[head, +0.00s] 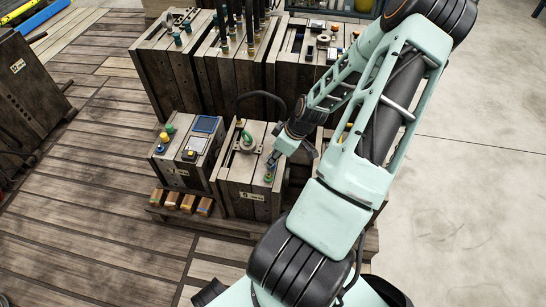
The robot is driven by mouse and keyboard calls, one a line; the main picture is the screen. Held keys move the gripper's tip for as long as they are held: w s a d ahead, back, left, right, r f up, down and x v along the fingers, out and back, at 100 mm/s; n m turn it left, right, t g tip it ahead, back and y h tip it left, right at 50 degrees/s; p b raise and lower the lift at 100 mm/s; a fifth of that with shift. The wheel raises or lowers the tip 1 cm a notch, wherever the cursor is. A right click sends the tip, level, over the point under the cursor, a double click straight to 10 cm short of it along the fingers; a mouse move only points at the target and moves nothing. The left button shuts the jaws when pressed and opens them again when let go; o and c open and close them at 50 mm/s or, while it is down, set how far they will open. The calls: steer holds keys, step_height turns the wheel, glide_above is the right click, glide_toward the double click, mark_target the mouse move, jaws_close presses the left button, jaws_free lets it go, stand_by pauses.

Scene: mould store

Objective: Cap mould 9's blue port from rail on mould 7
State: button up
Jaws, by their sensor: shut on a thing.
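My gripper (273,160) points down over the right part of the front wooden mould (236,182), which bears a small pale label that I cannot read for certain. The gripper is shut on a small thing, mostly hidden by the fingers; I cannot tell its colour. Just below the fingertips is a small green-rimmed port (268,178) on the mould's top; I cannot tell whether the held thing touches it. A green fitting (247,137) stands further back on the same mould.
Larger moulds (170,70) stand behind. A black hose loops behind the front mould.

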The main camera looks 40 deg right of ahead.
steer(key=shift+f, duration=0.35)
stand_by(0.3)
steer(key=o, duration=0.8)
steer(key=shift+o, duration=0.2)
steer(key=v, duration=1.2)
steer(key=shift+d, duration=0.1)
